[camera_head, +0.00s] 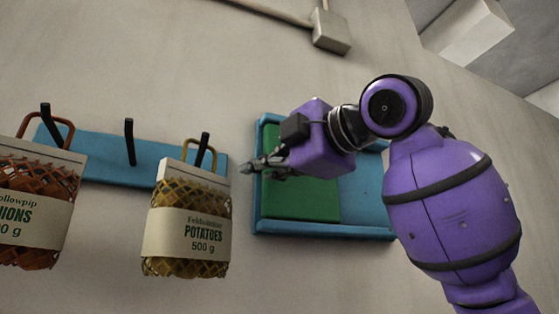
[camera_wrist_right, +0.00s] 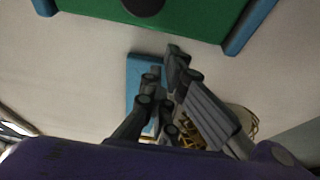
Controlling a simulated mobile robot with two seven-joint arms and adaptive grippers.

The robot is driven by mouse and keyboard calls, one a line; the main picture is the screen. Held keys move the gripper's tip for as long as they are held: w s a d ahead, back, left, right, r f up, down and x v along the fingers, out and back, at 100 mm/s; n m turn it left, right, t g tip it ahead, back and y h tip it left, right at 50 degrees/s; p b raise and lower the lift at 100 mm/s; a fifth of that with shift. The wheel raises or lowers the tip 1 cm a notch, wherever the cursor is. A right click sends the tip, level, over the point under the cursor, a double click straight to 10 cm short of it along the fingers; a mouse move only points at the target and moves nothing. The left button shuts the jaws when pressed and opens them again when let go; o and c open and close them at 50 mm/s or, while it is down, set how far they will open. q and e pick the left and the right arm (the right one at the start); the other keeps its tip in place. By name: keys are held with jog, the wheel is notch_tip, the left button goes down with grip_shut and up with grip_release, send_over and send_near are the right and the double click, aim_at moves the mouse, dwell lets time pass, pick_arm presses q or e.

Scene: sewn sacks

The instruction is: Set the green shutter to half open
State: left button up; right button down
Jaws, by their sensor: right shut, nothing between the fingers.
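The green shutter (camera_head: 310,200) sits in a blue frame (camera_head: 320,230) on the wall. It fills the left part of the frame, and a blue area (camera_head: 366,200) shows to its right. My right arm hides the upper middle of the frame. In the wrist view the green shutter (camera_wrist_right: 205,18) is at the top, with a dark round knob (camera_wrist_right: 143,5) on it. My right gripper (camera_head: 250,167) is shut and empty, its fingertips by the frame's left edge; its fingers also show in the wrist view (camera_wrist_right: 168,68). They look apart from the knob. My left gripper is out of view.
Left of the frame is a blue rail (camera_head: 105,158) with black hooks. A potato sack (camera_head: 187,228) and an onion sack (camera_head: 35,205) hang there; the middle hook (camera_head: 129,142) is bare. A grey box (camera_head: 331,31) with a conduit is above.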

aim_at(284, 183)
jog(key=w+d, duration=0.5)
jog(key=shift+w+d, duration=0.4)
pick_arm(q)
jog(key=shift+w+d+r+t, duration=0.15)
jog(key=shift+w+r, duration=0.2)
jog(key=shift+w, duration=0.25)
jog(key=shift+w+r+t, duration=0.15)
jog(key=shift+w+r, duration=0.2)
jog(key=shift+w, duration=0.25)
pick_arm(e)
jog(key=shift+a, duration=0.25)
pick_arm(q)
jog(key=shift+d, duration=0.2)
pick_arm(e)
jog(key=shift+s+d, duration=0.1)
jog(key=shift+d, duration=0.05)
